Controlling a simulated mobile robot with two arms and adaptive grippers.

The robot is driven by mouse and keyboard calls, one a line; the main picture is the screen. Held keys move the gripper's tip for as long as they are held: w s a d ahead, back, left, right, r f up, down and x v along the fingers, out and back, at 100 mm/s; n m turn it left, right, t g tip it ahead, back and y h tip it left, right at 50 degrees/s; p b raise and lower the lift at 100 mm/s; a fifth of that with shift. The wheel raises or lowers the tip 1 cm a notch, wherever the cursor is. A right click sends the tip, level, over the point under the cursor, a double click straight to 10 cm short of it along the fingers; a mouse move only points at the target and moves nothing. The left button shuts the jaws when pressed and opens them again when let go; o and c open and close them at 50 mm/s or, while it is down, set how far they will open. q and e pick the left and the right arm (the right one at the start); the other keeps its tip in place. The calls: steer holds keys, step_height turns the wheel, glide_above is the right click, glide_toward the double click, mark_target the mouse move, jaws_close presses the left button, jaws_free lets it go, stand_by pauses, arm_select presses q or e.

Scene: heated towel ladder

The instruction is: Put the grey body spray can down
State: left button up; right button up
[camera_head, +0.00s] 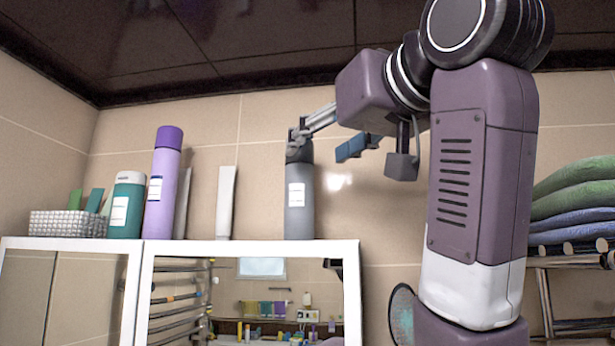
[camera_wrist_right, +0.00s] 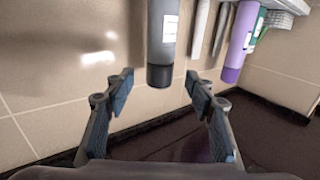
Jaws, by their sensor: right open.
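The grey body spray can (camera_head: 299,205) stands upright on top of the white-framed mirror cabinet (camera_head: 250,249), near its right end. It has a dark cap and a white label. My right gripper (camera_head: 325,141) is open at the height of the cap, with one finger overlapping the cap in the head view. In the right wrist view the can (camera_wrist_right: 163,40) appears upside down, its cap just ahead of and between the spread fingertips (camera_wrist_right: 157,88). I cannot tell whether a finger touches it. My left gripper is not in view.
Left of the can stand a white tube (camera_head: 226,203), a purple bottle (camera_head: 163,185), a green bottle (camera_head: 126,207) and a woven basket (camera_head: 68,224). Folded towels (camera_head: 575,195) lie on a rack at right. The tiled wall (camera_head: 270,115) is close behind.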

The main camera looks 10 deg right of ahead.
steer(key=s, duration=0.2)
steer(key=s+b, duration=0.1)
steer(key=s, duration=0.1)
steer(key=shift+d, duration=0.4)
